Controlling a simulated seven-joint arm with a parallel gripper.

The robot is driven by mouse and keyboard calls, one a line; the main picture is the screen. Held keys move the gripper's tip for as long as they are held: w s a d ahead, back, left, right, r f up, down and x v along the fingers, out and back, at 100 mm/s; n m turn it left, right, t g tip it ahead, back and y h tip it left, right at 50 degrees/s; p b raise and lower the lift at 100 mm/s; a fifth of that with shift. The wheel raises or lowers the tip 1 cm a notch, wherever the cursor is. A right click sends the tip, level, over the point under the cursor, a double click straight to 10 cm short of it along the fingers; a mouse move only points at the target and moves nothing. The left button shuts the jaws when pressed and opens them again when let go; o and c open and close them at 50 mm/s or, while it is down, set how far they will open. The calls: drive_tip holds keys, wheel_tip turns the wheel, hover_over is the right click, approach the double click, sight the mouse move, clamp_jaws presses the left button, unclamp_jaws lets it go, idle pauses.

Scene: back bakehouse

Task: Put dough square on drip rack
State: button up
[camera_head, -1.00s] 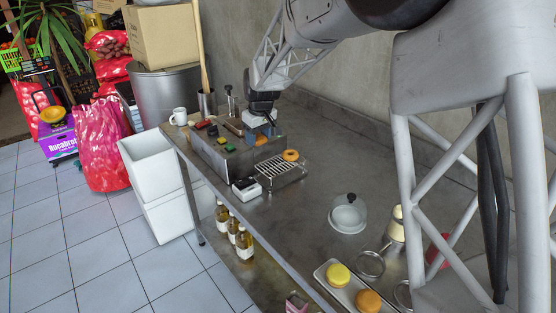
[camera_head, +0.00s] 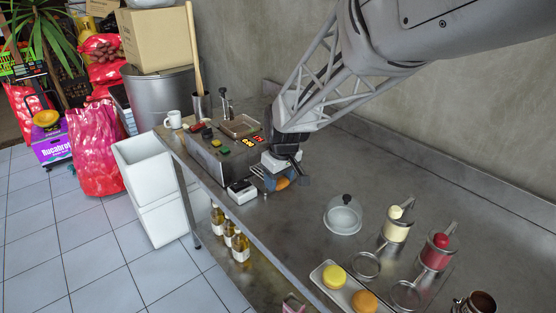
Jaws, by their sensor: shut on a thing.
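My gripper (camera_head: 279,181) points down over the drip rack beside the metal fryer. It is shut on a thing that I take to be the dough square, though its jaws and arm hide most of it. The drip rack is almost wholly covered by my gripper. An orange-brown fried ring (camera_head: 283,184) shows beside the fingers, at the rack. I cannot tell whether the held piece touches the rack.
The fryer (camera_head: 222,166) with its basin (camera_head: 239,126) stands left of my gripper, a small white-topped box (camera_head: 241,192) in front. A glass dome (camera_head: 343,216) and a tray (camera_head: 325,283) with two round pastries stand to the right. Bare counter lies between.

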drive_tip(key=shift+s+d+f, duration=0.1)
drive_tip(key=shift+s+d, duration=0.1)
drive_tip(key=shift+s, duration=0.2)
drive_tip(key=shift+w, duration=0.1)
drive_tip(key=w+a, duration=0.2)
drive_tip(key=w, duration=0.3)
drive_tip(key=w+a+f, duration=0.1)
drive_tip(key=w, duration=0.4)
drive_tip(key=w+a, duration=0.2)
drive_tip(key=w, duration=0.3)
drive_tip(key=shift+a+f, duration=0.25)
drive_tip(key=shift+a, duration=0.1)
drive_tip(key=shift+s, duration=0.1)
drive_tip(key=shift+f, duration=1.75)
drive_tip(key=shift+f, duration=0.15)
drive_tip(key=o, duration=0.7)
